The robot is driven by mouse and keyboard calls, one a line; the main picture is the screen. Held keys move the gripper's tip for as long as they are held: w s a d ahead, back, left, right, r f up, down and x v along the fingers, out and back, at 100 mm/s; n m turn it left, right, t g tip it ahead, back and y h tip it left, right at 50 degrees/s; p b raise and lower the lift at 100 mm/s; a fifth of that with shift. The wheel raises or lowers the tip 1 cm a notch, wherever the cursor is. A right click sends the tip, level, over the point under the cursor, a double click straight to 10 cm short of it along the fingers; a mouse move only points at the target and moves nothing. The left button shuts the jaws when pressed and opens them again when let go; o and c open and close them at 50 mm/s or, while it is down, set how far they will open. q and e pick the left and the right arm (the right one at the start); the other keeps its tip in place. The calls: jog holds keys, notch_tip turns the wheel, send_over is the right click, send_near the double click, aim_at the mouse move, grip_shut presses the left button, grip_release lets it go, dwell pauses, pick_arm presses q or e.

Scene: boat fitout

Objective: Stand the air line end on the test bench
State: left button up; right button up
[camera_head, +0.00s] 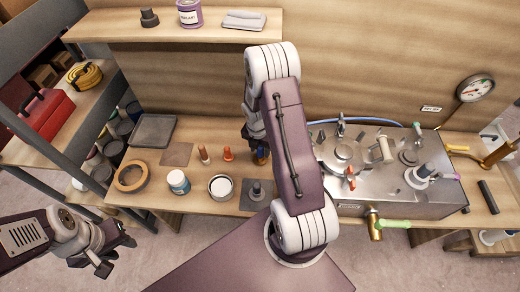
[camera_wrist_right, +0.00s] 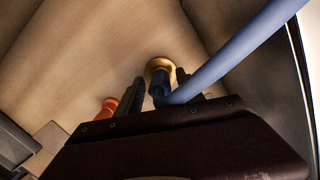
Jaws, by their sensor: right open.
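The air line end shows in the right wrist view as a dark fitting with a brass-coloured ring (camera_wrist_right: 160,68) on a blue hose (camera_wrist_right: 225,60). My right gripper (camera_wrist_right: 160,92) is open, with one finger on each side of the fitting; contact cannot be told. In the head view my right arm hides most of this gripper. The test bench (camera_head: 400,208) is a steel box with valves and fittings on top, to the right of my right arm. The blue hose (camera_head: 375,121) runs along its back. My left gripper (camera_head: 115,255) is open and empty, off the table's front left.
An orange fitting (camera_head: 228,154) and a brown one (camera_head: 204,154) stand left of my right gripper. A white jar (camera_head: 179,182), a round tin (camera_head: 221,187), a tape ring (camera_head: 131,177) and a dark pad (camera_head: 258,200) occupy the wooden table. A gauge (camera_head: 475,88) hangs at right.

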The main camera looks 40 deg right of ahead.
aim_at(258, 158)
notch_tip(258, 158, up, 12)
jog(key=a+p, duration=0.1)
jog(key=p, duration=0.1)
jog(key=s+a+r+m, duration=0.1)
jog(key=s+a+m, duration=0.4)
jog(key=m, duration=0.7)
jog(key=s+a+r+m+y, duration=0.1)
jog(key=s+a+r+m, duration=0.1)
jog(key=s+a+m, duration=0.4)
jog(key=shift+s+a+r+m+t, duration=0.3)
jog(key=shift+a+m, duration=1.45)
jog(key=shift+m, duration=1.25)
